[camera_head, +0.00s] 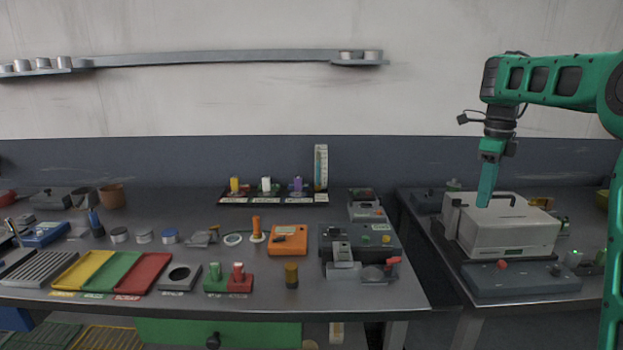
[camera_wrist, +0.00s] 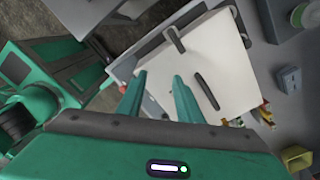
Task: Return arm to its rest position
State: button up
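My gripper (camera_head: 484,200) points straight down at the end of my green arm, over the left part of a white box-shaped device (camera_head: 515,232) on the right table. In the wrist view my gripper's two fingers (camera_wrist: 159,80) stand apart with nothing held between them. The white device (camera_wrist: 212,62) with dark handles lies below and beyond them. How far the fingertips are above its top is hard to tell. No pan is clearly seen in either view.
A long grey panel with a red knob (camera_head: 525,279) lies in front of the device. The left table holds coloured trays (camera_head: 96,270), an orange box (camera_head: 289,240) and a grey control station (camera_head: 358,242). A gap separates the two tables. A wall shelf (camera_head: 220,58) runs above.

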jog(key=shift+s+a+n, duration=0.1)
jog(key=shift+s+n, duration=0.3)
jog(key=shift+s, duration=0.1)
jog(key=s+d+f+n+h, duration=0.15)
jog(key=s+n, duration=0.35)
jog(key=s, duration=0.6)
jog(key=s+d+f+n, duration=0.15)
jog(key=s+n, duration=0.35)
jog(key=s, duration=0.5)
jog(key=s+a+f+n+y, duration=0.1)
jog(key=s+a+f+n, duration=0.1)
jog(key=s+f+n, duration=0.3)
jog(key=s+a+f+n, duration=0.3)
jog(key=s+f+n, duration=0.1)
jog(key=s, duration=0.9)
jog(key=shift+s+a+f+n+y, duration=0.2)
jog(key=shift+a+f+n+y, duration=0.15)
jog(key=shift+f, duration=0.4)
jog(key=shift+w+f, duration=0.25)
jog(key=shift+w, duration=0.4)
